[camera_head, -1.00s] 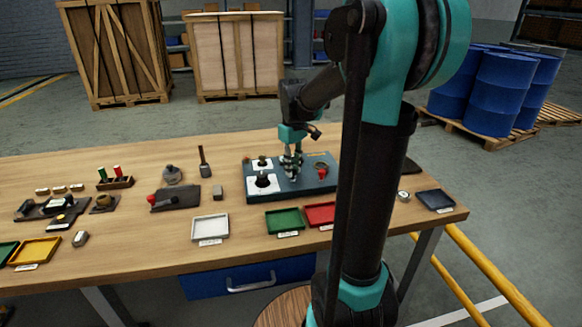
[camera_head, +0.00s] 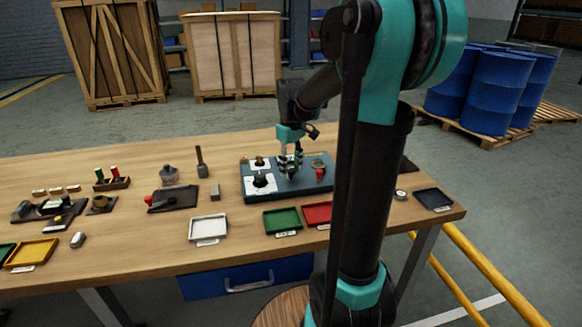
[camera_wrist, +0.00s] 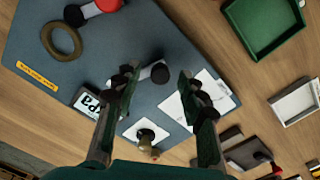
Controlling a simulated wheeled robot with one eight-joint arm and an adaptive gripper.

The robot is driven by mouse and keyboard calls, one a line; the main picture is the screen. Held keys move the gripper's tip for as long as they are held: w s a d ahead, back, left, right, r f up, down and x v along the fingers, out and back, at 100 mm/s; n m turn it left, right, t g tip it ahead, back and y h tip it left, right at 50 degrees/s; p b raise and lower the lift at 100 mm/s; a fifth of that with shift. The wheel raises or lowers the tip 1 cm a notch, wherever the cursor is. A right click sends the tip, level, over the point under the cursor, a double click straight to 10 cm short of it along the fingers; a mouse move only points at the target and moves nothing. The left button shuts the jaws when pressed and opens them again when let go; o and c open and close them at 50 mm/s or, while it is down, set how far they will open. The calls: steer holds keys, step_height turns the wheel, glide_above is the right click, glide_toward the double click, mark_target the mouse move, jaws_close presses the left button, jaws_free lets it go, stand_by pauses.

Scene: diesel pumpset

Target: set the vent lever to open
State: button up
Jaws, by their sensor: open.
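My gripper (camera_head: 290,172) is low over the dark blue panel (camera_head: 245,187) on the bench. In the wrist view my gripper (camera_wrist: 158,82) has its two fingers apart. A short dark lever with a rounded black end (camera_wrist: 158,73) lies on the panel between the fingertips in that picture; I cannot tell whether a finger touches it. A red-ended dark handle (camera_wrist: 104,6) is at the panel's top left in the wrist view, and its red end (camera_head: 320,173) shows right of my gripper in the head view. No readable label shows which one is the vent lever.
The panel also bears a brass ring (camera_wrist: 62,41), a gauge marked kPa (camera_wrist: 88,103) and white plates with fittings (camera_wrist: 145,131). Green (camera_head: 282,221), red (camera_head: 317,214) and white (camera_head: 208,228) trays stand in front. A red-knobbed fixture (camera_head: 172,198) is left.

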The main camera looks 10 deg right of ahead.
mark_target(291, 171)
step_height(291, 171, up, 12)
stand_by(0.6)
